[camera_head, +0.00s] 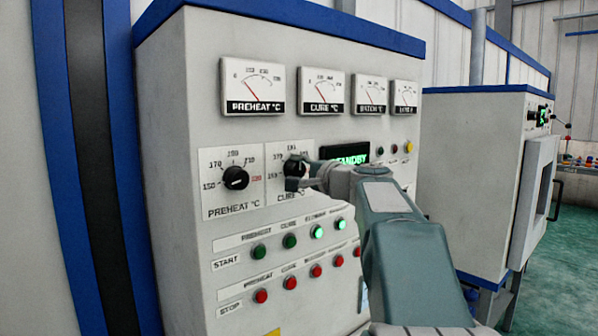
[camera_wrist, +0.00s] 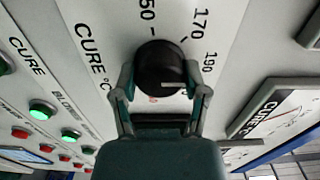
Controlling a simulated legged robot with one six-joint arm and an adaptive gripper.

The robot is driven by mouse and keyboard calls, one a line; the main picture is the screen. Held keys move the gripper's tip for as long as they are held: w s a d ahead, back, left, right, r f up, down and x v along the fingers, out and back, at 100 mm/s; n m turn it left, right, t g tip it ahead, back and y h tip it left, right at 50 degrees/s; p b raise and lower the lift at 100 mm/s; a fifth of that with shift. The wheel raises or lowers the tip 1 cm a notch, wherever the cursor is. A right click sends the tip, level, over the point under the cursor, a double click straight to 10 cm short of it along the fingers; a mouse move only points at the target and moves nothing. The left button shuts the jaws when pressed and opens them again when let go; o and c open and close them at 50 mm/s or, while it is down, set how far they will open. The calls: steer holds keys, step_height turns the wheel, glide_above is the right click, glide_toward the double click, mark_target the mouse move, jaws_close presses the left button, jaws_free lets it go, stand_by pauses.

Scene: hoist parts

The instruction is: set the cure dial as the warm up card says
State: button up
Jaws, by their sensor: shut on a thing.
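The cure dial (camera_head: 294,168) is a round black knob on a white scale plate on the grey panel, partly covered by my gripper in the head view. My gripper (camera_head: 299,184) is shut on it. In the wrist view, the two fingers of my gripper (camera_wrist: 161,84) clasp opposite sides of the cure dial (camera_wrist: 160,62). Its white pointer line points right in that view, toward the scale just past 190, where a finger hides the marks. I cannot read the exact setting. I see no readable warm up card.
The preheat dial (camera_head: 236,178) is left of the cure dial. A green display (camera_head: 352,160) reads STANDBY, partly covered by my arm. Green start buttons (camera_head: 289,241), some lit, and red stop buttons (camera_head: 290,283) lie below. Gauges (camera_head: 323,92) line the top. A yellow patch (camera_head: 272,332) shows low down.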

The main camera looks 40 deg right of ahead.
steer(key=o, duration=0.9)
steer(key=shift+w, duration=0.1)
steer(key=shift+o, duration=1.2)
steer(key=shift+w, duration=0.15)
steer(key=s, duration=1.2)
steer(key=shift+d+f, duration=0.15)
steer(key=shift+d, duration=0.1)
